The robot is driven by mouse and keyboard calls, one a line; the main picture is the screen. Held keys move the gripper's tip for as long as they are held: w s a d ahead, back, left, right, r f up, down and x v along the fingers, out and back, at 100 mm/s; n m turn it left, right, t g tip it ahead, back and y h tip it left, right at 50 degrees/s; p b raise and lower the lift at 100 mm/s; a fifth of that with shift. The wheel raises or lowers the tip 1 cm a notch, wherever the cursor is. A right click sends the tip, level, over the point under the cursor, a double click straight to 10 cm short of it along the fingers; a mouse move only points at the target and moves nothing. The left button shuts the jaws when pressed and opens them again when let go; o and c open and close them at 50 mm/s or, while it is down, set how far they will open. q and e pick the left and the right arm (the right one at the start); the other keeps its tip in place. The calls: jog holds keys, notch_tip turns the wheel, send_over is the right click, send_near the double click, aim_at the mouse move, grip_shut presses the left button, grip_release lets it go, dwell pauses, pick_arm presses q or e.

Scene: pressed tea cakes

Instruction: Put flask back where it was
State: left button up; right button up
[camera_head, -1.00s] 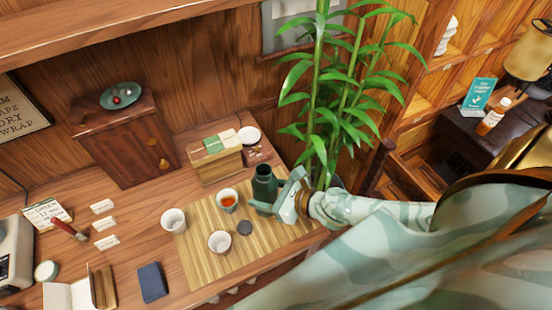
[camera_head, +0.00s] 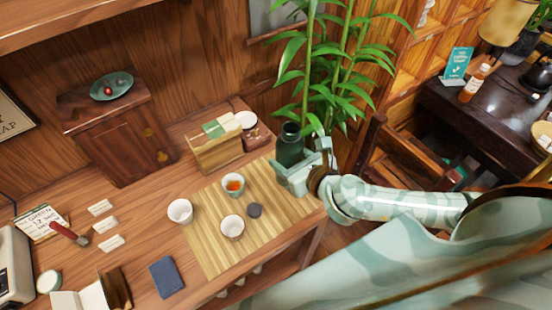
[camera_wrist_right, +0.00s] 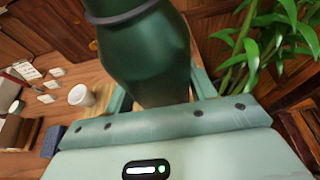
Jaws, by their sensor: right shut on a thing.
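The dark green flask (camera_head: 290,146) is upright at the back right of the bamboo mat (camera_head: 215,262), near the plant. My right gripper (camera_head: 296,170) is shut on the flask, with its arm coming in from the right. In the right wrist view the flask (camera_wrist_right: 150,60) fills the space between the jaws. The flask's base is hidden behind the gripper, so I cannot tell whether it touches the mat. A round dark lid (camera_head: 254,211) lies on the mat. My left gripper is not in view.
A cup of tea (camera_head: 233,187) and two white cups (camera_head: 180,212) (camera_head: 232,228) stand left of the gripper. A wooden box (camera_head: 215,153) is behind the mat. A leafy plant (camera_head: 335,90) rises just behind the flask. The mat's front is bare.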

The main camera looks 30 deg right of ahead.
jog(key=w+f+b, duration=0.1)
jog(key=w+f, duration=0.2)
jog(key=f, duration=0.1)
jog(key=w+d+f+b, duration=0.1)
jog(key=w+f, duration=0.3)
jog(key=w+f+b, duration=0.2)
jog(key=w+f, duration=0.1)
jog(key=f, duration=0.1)
jog(key=shift+w+d, duration=0.3)
jog(key=shift+w, duration=0.1)
jog(key=shift+r, duration=0.15)
jog(key=o, duration=1.3)
